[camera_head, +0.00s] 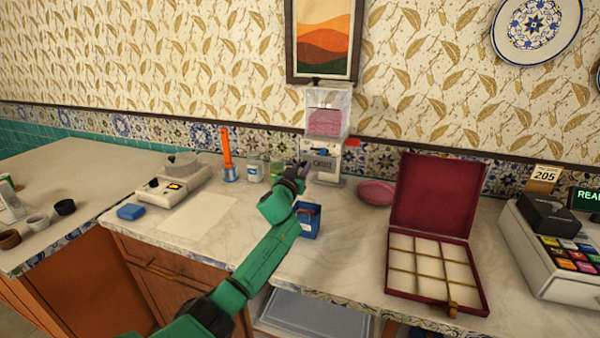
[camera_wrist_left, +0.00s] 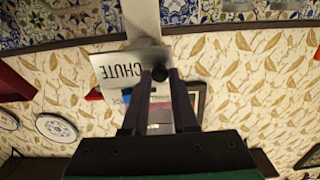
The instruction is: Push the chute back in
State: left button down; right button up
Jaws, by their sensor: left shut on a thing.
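The dispenser (camera_head: 325,125) stands against the wall, with a clear box of pink contents above a white base. A white plate lettered CHUTE (camera_wrist_left: 118,68) shows upside down in the left wrist view, with a dark round knob (camera_wrist_left: 160,73) beside the lettering. My left gripper (camera_head: 304,170) reaches the front of the dispenser's base. In the left wrist view its fingertips (camera_wrist_left: 159,78) are shut on the knob. How far the chute stands out is hidden from me. My right gripper is not in view.
A blue box (camera_head: 308,222) stands close to my left arm. Glass jars (camera_head: 254,170) are left of the gripper, and a pink dish (camera_head: 376,192) is right of the dispenser. An open red compartment box (camera_head: 433,270) lies further right.

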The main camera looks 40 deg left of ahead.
pick_arm(q)
jog(key=shift+r, duration=0.2)
jog(key=c, duration=1)
grip_release()
jog(key=shift+o, duration=1.4)
jog(key=shift+w+f, duration=0.25)
jog(key=b+v, duration=0.1)
jog(key=v, duration=1.3)
jog(key=shift+s, duration=0.3)
jog(key=shift+d, duration=0.1)
